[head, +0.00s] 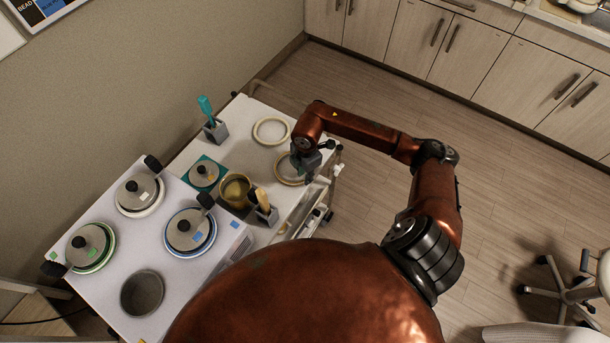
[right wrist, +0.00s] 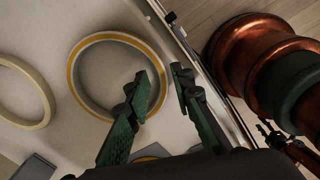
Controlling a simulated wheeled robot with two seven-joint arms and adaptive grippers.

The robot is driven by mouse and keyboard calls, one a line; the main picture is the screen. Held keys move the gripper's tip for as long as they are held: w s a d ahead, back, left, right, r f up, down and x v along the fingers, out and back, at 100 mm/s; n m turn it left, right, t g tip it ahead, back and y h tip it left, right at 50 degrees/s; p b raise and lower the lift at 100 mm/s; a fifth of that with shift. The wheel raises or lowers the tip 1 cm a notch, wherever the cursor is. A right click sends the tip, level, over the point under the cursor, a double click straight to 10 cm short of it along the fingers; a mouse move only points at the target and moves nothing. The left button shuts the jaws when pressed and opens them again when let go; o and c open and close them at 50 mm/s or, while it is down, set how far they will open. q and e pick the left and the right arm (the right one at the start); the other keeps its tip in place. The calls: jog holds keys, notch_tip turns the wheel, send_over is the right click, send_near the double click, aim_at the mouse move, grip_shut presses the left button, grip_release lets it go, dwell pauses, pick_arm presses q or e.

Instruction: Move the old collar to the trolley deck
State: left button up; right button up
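A pale collar with a yellow-stained band (right wrist: 85,94), which looks like the old one, lies flat on the white trolley deck (head: 245,117). In the head view this collar (head: 281,176) is partly covered by my right gripper (head: 305,167). In the right wrist view my right gripper (right wrist: 160,82) is open and empty. Its fingers appear on either side of the collar's right rim; I cannot tell the height gap. A clean cream collar (head: 257,132) lies apart, farther back on the deck; it also shows in the right wrist view (right wrist: 44,90). My left gripper is out of view.
A teal-handled tool stands in a grey holder (head: 216,131). A lid sits on a teal mat (head: 195,186), beside an amber pot (head: 236,190) and a holder with a wooden tool (head: 264,208). The warmer (head: 118,240) has several lidded wells and an uncovered well (head: 142,292).

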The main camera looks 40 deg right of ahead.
notch_tip(320, 180, up, 11)
jog(key=shift+s+r, duration=0.15)
jog(key=shift+s, duration=0.15)
dwell(0.7)
